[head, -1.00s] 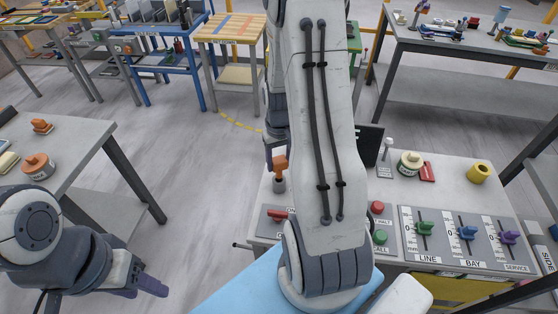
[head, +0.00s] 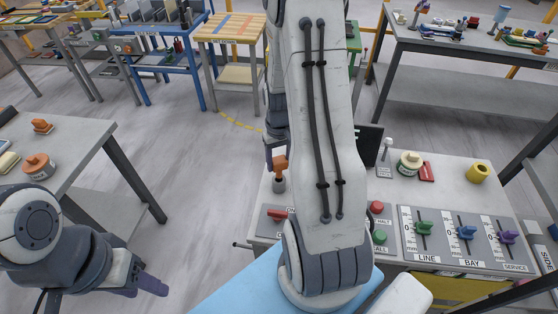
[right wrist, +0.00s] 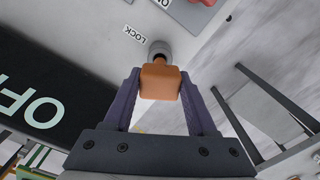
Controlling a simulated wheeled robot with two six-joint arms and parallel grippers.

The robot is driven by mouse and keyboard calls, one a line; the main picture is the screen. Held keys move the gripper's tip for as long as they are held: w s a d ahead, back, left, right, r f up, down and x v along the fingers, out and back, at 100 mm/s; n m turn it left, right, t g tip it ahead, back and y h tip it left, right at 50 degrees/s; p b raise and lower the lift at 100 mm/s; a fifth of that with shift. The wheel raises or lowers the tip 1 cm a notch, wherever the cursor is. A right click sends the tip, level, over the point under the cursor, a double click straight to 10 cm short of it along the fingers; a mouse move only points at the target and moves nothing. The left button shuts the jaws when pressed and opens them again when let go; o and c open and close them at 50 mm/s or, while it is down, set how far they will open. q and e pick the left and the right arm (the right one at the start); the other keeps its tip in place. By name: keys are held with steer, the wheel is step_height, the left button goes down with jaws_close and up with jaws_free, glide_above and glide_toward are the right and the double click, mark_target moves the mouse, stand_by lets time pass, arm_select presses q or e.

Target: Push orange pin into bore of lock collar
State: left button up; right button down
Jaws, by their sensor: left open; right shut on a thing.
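The orange pin (head: 280,164) is upright above the grey lock collar (head: 279,185) at the left of the slab. In the right wrist view the pin's block-shaped orange head (right wrist: 160,82) sits between the purple fingers of my right gripper (right wrist: 160,76), which is shut on it. The pin's narrow end meets the mouth of the collar (right wrist: 159,48), beside a "LOCK" label; how deep it sits in the bore is hidden. My left gripper (head: 150,287) is open and empty at the lower left, away from the slab.
Red (head: 377,208) and green (head: 380,237) buttons, a slider panel (head: 445,253) and a yellow cylinder (head: 478,172) are on the slab to the right. A dark upright sign (head: 370,146) stands behind my right arm. Another table (head: 85,150) is at the left.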

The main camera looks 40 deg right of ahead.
mark_target(279, 177)
stand_by(0.5)
steer(key=shift+f+b, duration=2.1)
steer(key=shift+f, duration=0.8)
steer(key=shift+c, duration=0.6)
jaws_free()
step_height(279, 177, up, 11)
steer(key=shift+f+b, duration=0.2)
steer(key=shift+b, duration=0.3)
